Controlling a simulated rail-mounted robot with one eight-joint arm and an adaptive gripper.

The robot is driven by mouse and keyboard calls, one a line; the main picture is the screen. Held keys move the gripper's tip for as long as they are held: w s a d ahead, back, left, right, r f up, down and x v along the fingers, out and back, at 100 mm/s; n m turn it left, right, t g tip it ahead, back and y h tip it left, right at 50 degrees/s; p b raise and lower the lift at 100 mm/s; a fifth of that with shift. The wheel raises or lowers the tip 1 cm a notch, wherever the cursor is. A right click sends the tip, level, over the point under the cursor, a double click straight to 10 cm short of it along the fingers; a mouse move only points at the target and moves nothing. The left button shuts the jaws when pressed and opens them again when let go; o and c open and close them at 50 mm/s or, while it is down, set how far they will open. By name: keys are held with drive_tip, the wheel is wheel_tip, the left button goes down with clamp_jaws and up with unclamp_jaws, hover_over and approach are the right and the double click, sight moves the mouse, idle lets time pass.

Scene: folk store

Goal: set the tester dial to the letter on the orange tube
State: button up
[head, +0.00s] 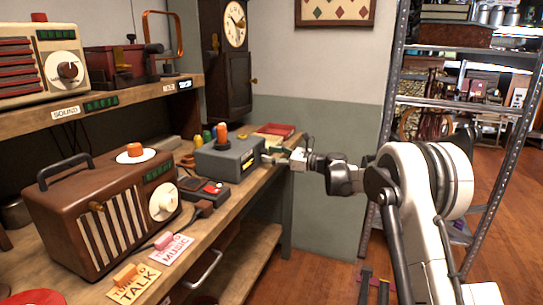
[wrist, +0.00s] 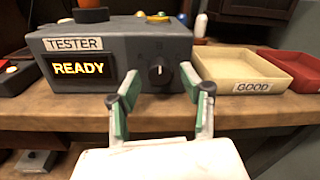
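The grey tester (wrist: 120,40) stands on the wooden bench, with a lit READY display (wrist: 78,68) and a dark round dial (wrist: 159,72) on its front. The dial's white mark points roughly up; its letters are too small to read. In the head view, the orange tube (head: 221,133) stands upright on top of the tester (head: 228,160); no letter on it is legible. My gripper (wrist: 159,82) is open, its green-padded fingers on either side of the dial and close to the front panel. I cannot tell whether they touch it. The head view shows my gripper (head: 283,158) at the tester's front.
A cream tray labelled GOOD (wrist: 245,73) and a red tray (wrist: 296,66) lie right of the tester. In the head view, green and yellow tubes (head: 203,138) stand behind it. A brown radio (head: 105,205) stands left on the bench. Floor beside the bench is clear.

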clamp_jaws()
drive_tip(key=shift+n, duration=0.4)
drive_tip(key=n+p, duration=0.1)
drive_tip(key=n, duration=0.4)
drive_tip(key=shift+n, duration=0.3)
drive_tip(key=n, duration=0.5)
drive_tip(key=shift+w+n+p, duration=0.1)
drive_tip(key=shift+n+p, duration=0.2)
drive_tip(key=shift+o, duration=0.7)
unclamp_jaws()
drive_tip(key=shift+d, duration=0.1)
